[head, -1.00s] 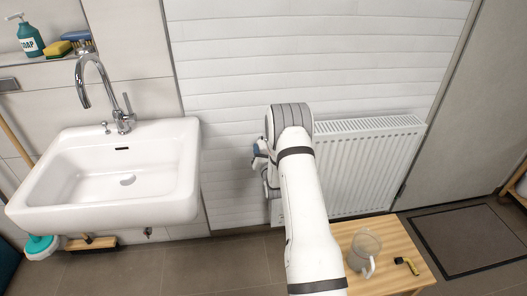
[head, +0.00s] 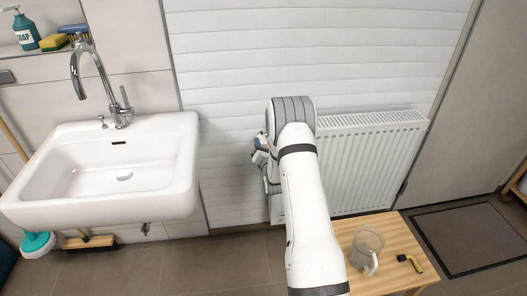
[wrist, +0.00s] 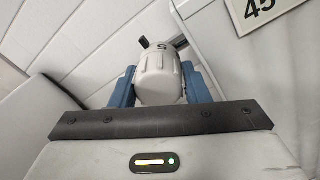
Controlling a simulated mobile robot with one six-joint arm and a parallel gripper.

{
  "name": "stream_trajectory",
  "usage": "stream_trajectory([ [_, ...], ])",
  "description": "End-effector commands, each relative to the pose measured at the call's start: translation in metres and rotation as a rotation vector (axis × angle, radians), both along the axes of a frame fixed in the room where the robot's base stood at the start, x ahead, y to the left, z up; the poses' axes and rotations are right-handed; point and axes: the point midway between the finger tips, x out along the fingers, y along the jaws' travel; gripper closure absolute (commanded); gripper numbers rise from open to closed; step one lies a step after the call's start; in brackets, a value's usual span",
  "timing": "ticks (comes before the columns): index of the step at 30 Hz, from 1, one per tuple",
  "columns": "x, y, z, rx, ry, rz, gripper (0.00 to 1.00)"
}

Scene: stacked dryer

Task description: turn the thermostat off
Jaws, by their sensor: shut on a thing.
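The thermostat (wrist: 160,78) is a pale, ribbed, rounded knob with a small dark tab at its top, seen in the middle of the wrist view. My gripper (wrist: 158,88) has its two blue fingers on either side of it and is shut on it. In the head view my gripper (head: 262,148) is at the left end of the white radiator (head: 365,165), mostly hidden behind my arm. The thermostat cannot be made out in the head view.
A white sink (head: 105,170) with a chrome tap stands at the left. A wooden bench (head: 385,278) at the lower right bears a clear mug (head: 364,247) and a small black and yellow object (head: 411,262). A card reading 45 (wrist: 258,10) shows in the wrist view.

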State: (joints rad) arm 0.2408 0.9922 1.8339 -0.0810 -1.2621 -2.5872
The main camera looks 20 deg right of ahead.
Motion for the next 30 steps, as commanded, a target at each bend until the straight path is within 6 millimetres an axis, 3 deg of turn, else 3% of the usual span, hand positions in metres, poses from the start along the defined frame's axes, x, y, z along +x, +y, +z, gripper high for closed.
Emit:
stream_trajectory([
  [2, 0.0000, -0.0001, -0.0075, 0.061, -0.016, 0.000, 0.81],
  [30, 0.0001, 0.0007, -0.0065, 0.934, -0.193, -0.001, 0.81],
])
